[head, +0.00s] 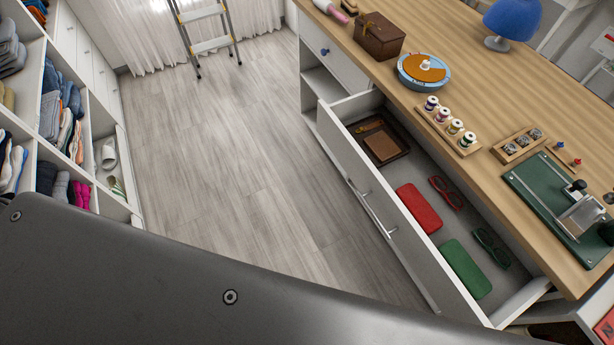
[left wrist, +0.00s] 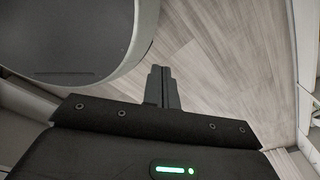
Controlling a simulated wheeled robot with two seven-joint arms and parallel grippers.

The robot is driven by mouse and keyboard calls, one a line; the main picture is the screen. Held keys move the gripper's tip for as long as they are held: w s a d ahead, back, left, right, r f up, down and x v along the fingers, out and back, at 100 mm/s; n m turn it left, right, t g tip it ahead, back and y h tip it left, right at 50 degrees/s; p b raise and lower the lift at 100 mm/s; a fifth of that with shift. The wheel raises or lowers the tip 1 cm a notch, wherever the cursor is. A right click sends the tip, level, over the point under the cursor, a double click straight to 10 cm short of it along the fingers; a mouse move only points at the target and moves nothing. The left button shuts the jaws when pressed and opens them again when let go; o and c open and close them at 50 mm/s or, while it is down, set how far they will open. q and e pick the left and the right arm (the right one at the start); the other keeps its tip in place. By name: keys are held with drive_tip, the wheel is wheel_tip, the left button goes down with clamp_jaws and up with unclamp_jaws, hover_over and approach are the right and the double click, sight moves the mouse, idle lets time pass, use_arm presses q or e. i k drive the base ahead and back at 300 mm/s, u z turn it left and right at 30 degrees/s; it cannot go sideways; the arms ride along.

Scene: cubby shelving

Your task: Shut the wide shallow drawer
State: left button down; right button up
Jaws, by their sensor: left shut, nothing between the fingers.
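The wide shallow drawer (head: 335,146) is pulled open from the wooden-topped counter in the head view. Its white front has a bar handle (head: 374,210). Inside lie a brown tray (head: 384,147), a red case (head: 419,208), red glasses (head: 446,193), a green case (head: 465,268) and dark green glasses (head: 491,247). My left gripper (left wrist: 161,72) shows in the left wrist view with its fingers together and empty, over the wood floor. It is apart from the drawer, which I cannot make out in that view. My right gripper is in neither view.
The countertop (head: 455,85) holds a brown box (head: 379,38), a blue round dish (head: 424,83), thread spools (head: 443,115), a green press board (head: 555,205) and a blue lamp (head: 512,18). Clothes cubbies (head: 52,62) stand at left. The floor (head: 225,140) between is clear; a stepladder (head: 207,42) stands behind.

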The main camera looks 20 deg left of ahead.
sight(514, 290)
drive_tip(key=u, duration=0.65)
drive_tip(key=k, duration=0.45)
drive_tip(key=z, duration=1.65)
